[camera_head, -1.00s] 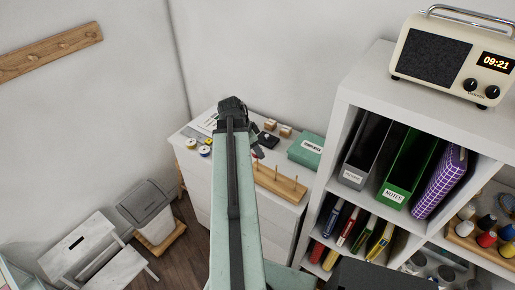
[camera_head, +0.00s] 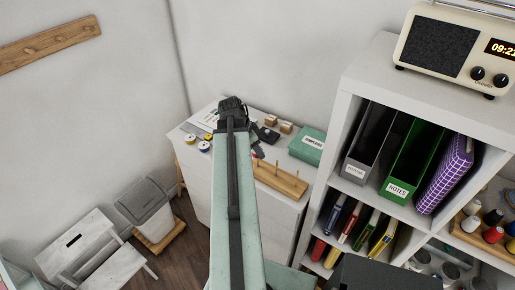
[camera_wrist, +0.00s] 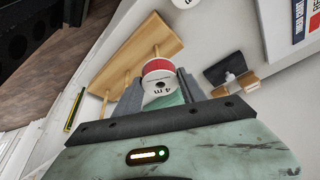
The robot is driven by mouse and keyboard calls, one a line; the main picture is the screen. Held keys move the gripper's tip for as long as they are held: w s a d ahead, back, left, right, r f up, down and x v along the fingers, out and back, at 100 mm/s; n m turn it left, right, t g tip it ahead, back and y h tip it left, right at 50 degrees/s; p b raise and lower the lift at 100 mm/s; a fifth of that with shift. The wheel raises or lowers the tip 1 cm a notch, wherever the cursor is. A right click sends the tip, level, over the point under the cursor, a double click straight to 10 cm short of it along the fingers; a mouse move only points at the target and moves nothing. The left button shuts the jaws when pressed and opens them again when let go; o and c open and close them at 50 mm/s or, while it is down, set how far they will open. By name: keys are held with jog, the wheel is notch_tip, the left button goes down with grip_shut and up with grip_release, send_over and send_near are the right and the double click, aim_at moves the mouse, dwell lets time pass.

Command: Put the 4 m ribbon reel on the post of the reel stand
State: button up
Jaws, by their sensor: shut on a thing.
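My gripper (camera_wrist: 161,92) is shut on the 4 m reel (camera_wrist: 163,90), a white-flanged reel with red ribbon and a "4 m" label. The reel's centre hole shows in the wrist view. The wooden reel stand (camera_wrist: 122,52) lies just beyond it, with upright posts; the nearest post (camera_wrist: 156,50) shows right beside the reel's edge. I cannot tell the height gap between them. In the head view, the stand (camera_head: 283,182) sits on the white cabinet, right of my arm.
Another white reel (camera_wrist: 184,3) lies beyond the stand; two reels show left of my arm, one yellow (camera_head: 204,146). A dark object (camera_wrist: 224,68), small blocks (camera_head: 286,127) and a green box (camera_head: 308,146) are nearby. A tall white shelf (camera_head: 335,150) stands close on the right.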

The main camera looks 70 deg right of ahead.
jog(key=shift+f+b, duration=1.5)
dwell(0.4)
jog(key=o, duration=1.4)
jog(key=shift+r, duration=0.1)
jog(key=p+v, duration=0.7)
jog(key=shift+r, duration=0.3)
jog(key=shift+w, duration=0.1)
